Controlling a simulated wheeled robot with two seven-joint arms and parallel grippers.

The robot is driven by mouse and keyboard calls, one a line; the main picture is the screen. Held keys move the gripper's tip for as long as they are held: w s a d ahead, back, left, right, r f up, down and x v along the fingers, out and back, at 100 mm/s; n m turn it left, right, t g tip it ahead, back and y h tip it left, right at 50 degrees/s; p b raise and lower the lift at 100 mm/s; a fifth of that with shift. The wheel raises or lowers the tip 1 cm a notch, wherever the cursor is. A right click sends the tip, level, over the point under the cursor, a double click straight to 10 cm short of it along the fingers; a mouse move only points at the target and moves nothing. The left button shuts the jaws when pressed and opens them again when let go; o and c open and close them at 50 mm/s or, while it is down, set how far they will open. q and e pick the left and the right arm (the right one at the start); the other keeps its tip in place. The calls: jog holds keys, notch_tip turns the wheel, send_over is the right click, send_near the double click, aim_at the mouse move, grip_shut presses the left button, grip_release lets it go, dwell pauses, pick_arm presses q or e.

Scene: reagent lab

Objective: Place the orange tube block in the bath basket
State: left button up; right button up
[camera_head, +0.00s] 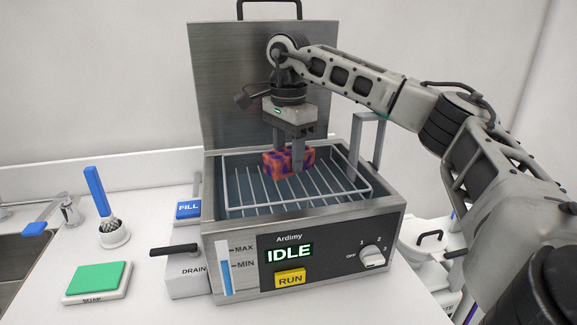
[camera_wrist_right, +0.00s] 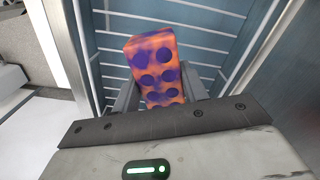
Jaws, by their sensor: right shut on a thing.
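The orange tube block (camera_head: 289,161), mottled with purple and with several round holes, is inside the open bath, over the wire bath basket (camera_head: 333,195). My right gripper (camera_head: 288,166) points down and is shut on the block. In the right wrist view the orange block (camera_wrist_right: 155,72) sits between the two fingers (camera_wrist_right: 157,95), with the basket's wires (camera_wrist_right: 210,40) behind it. I cannot tell whether the block touches the basket floor. My left gripper is not in view.
The bath (camera_head: 222,265) has its lid (camera_head: 237,90) raised behind my right arm, and its display reads IDLE. A basket handle (camera_head: 355,140) stands up at the right. On the left are a green sponge (camera_head: 97,282), a blue-handled brush (camera_head: 98,190) and a sink (camera_head: 12,250).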

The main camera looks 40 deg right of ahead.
aim_at(289, 168)
jog(key=shift+w+d+f, duration=0.1)
jog(key=shift+f, duration=0.85)
jog(key=shift+w+d+f, duration=0.1)
jog(key=shift+f, duration=0.8)
jog(key=shift+f, duration=0.2)
jog(key=o, duration=1.1)
jog(key=shift+c, duration=0.2)
jog(key=shift+r, duration=0.1)
notch_tip(289, 168, up, 12)
jog(key=shift+r+p, duration=0.15)
jog(key=shift+p, duration=0.25)
